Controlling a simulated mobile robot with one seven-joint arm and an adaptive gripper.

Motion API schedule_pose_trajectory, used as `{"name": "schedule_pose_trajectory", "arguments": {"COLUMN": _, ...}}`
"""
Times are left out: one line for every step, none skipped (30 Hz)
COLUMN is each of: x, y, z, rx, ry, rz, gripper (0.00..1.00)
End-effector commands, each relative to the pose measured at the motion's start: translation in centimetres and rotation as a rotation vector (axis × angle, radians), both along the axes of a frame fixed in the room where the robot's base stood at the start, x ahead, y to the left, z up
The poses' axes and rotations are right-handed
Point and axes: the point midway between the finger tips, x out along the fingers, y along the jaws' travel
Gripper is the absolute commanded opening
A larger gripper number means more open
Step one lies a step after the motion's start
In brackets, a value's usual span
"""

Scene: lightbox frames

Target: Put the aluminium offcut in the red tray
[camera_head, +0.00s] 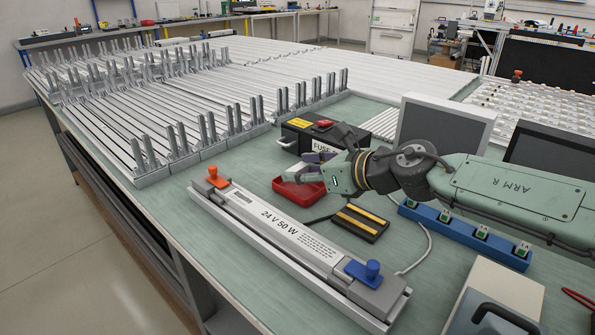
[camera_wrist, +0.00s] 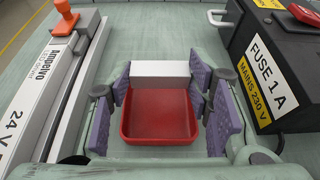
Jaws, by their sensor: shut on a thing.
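The aluminium offcut (camera_wrist: 160,74) is a pale silver block, held between the purple finger pads of my gripper (camera_wrist: 160,82) in the wrist view. My gripper (camera_head: 306,172) is shut on it, over the red tray in the head view. The red tray (camera_head: 298,197) is a shallow open box on the green bench. In the wrist view the tray (camera_wrist: 160,137) shows its empty floor, and the offcut covers its far edge. How high the offcut is above the tray is hard to tell. My fingers hide part of the tray in the head view.
A long 24 V 50 W unit (camera_head: 290,232) lies left and in front of the tray. A black fuse box (camera_head: 299,140) stands behind it. A black and yellow block (camera_head: 357,222) with a cable and a blue socket strip (camera_head: 449,226) lie to the right.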

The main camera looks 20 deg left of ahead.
Motion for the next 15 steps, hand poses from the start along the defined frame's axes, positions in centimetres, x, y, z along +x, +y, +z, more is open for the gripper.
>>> {"name": "schedule_pose_trajectory", "arguments": {"x": -0.02, "y": -0.18, "z": -0.32, "rx": 0.001, "ry": 0.000, "rz": -0.002, "gripper": 0.27}}
{"name": "schedule_pose_trajectory", "arguments": {"x": -0.03, "y": -0.22, "z": -0.34, "rx": 0.001, "ry": 0.001, "rz": -0.003, "gripper": 0.27}}
{"name": "schedule_pose_trajectory", "arguments": {"x": -0.03, "y": -0.24, "z": -0.31, "rx": 0.000, "ry": 0.000, "rz": -0.002, "gripper": 0.27}}
{"name": "schedule_pose_trajectory", "arguments": {"x": -0.04, "y": -0.23, "z": -0.28, "rx": 0.000, "ry": 0.000, "rz": -0.002, "gripper": 0.27}}
{"name": "schedule_pose_trajectory", "arguments": {"x": -0.04, "y": -0.23, "z": -0.26, "rx": 0.000, "ry": 0.000, "rz": -0.002, "gripper": 0.27}}
{"name": "schedule_pose_trajectory", "arguments": {"x": -0.04, "y": -0.22, "z": -0.26, "rx": 0.000, "ry": 0.000, "rz": -0.002, "gripper": 0.27}}
{"name": "schedule_pose_trajectory", "arguments": {"x": -0.04, "y": -0.22, "z": -0.26, "rx": 0.000, "ry": 0.000, "rz": -0.002, "gripper": 0.27}}
{"name": "schedule_pose_trajectory", "arguments": {"x": -0.04, "y": -0.22, "z": -0.26, "rx": 0.000, "ry": 0.001, "rz": -0.001, "gripper": 0.27}}
{"name": "schedule_pose_trajectory", "arguments": {"x": -0.04, "y": -0.21, "z": -0.32, "rx": 0.000, "ry": 0.001, "rz": -0.001, "gripper": 0.27}}
{"name": "schedule_pose_trajectory", "arguments": {"x": -0.04, "y": -0.21, "z": -0.43, "rx": 0.000, "ry": 0.001, "rz": -0.001, "gripper": 0.27}}
{"name": "schedule_pose_trajectory", "arguments": {"x": -0.04, "y": -0.20, "z": -0.57, "rx": 0.000, "ry": 0.001, "rz": -0.001, "gripper": 0.27}}
{"name": "schedule_pose_trajectory", "arguments": {"x": -0.05, "y": -0.20, "z": -0.74, "rx": 0.000, "ry": 0.000, "rz": -0.001, "gripper": 0.27}}
{"name": "schedule_pose_trajectory", "arguments": {"x": -0.05, "y": -0.20, "z": -0.83, "rx": 0.000, "ry": 0.000, "rz": -0.001, "gripper": 0.27}}
{"name": "schedule_pose_trajectory", "arguments": {"x": -0.05, "y": -0.20, "z": -0.91, "rx": 0.000, "ry": 0.000, "rz": -0.001, "gripper": 0.27}}
{"name": "schedule_pose_trajectory", "arguments": {"x": -0.05, "y": -0.20, "z": -1.04, "rx": 0.000, "ry": 0.000, "rz": -0.001, "gripper": 0.27}}
